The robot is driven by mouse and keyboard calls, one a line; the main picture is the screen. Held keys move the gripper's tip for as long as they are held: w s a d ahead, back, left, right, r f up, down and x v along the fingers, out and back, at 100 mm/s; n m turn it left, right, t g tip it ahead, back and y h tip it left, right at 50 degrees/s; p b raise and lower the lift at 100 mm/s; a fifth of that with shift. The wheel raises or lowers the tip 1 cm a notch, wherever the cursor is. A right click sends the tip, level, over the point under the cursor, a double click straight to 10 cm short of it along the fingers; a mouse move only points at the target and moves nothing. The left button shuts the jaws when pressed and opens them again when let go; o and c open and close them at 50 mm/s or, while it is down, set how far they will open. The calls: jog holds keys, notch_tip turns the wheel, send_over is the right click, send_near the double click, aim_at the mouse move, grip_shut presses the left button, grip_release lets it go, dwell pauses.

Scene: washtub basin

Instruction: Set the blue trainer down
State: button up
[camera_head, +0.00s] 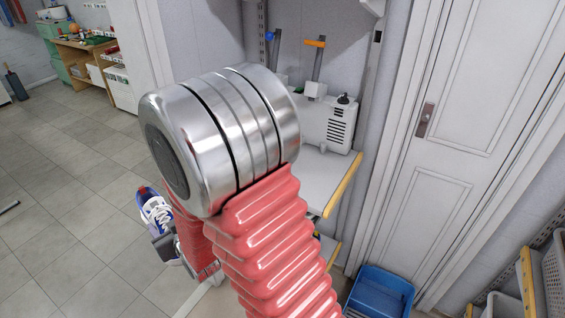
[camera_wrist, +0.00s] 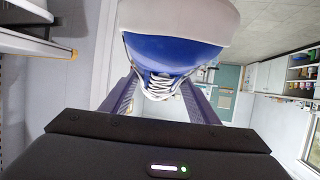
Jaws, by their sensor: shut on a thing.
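The blue trainer (camera_head: 156,211) has blue and white parts and white laces. In the head view it shows left of my arm, at my gripper (camera_head: 167,245), and my arm hides part of it. In the wrist view the trainer (camera_wrist: 165,58) fills the top middle, with its white sole edge uppermost in the picture. My gripper (camera_wrist: 158,92) is shut on it, one finger on each side. The trainer appears held in the air, with the tiled floor behind it in the head view. Its height above the floor I cannot tell.
Grey tiled floor (camera_head: 70,225) lies open at the left. A white shelf (camera_head: 325,180) with a yellow edge stands behind my arm. A blue basin (camera_head: 380,294) is at the lower right, below a white door (camera_head: 425,190). Baskets (camera_head: 553,255) stand at the right edge.

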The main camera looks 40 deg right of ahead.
jog(key=w+d+r+m+h, duration=0.1)
jog(key=w+d+r+h, duration=0.2)
jog(key=d, duration=0.8)
jog(key=s+d+r+m+h, duration=0.1)
jog(key=d+r, duration=0.3)
jog(key=d, duration=0.7)
jog(key=s+d+r+m+g+h, duration=0.1)
jog(key=s+d+r+m, duration=0.1)
jog(key=d, duration=0.8)
jog(key=s+d+r+m+h, duration=0.1)
jog(key=s+d+r, duration=0.4)
jog(key=d, duration=0.6)
jog(key=shift+s+d+r+m+g+h, duration=0.15)
jog(key=shift+d+r+m+g+h, duration=0.15)
jog(key=shift+d+m, duration=0.1)
jog(key=shift+f, duration=0.1)
notch_tip(320, 180, down, 6)
jog(key=shift+f, duration=0.1)
jog(key=shift+f, duration=1.85)
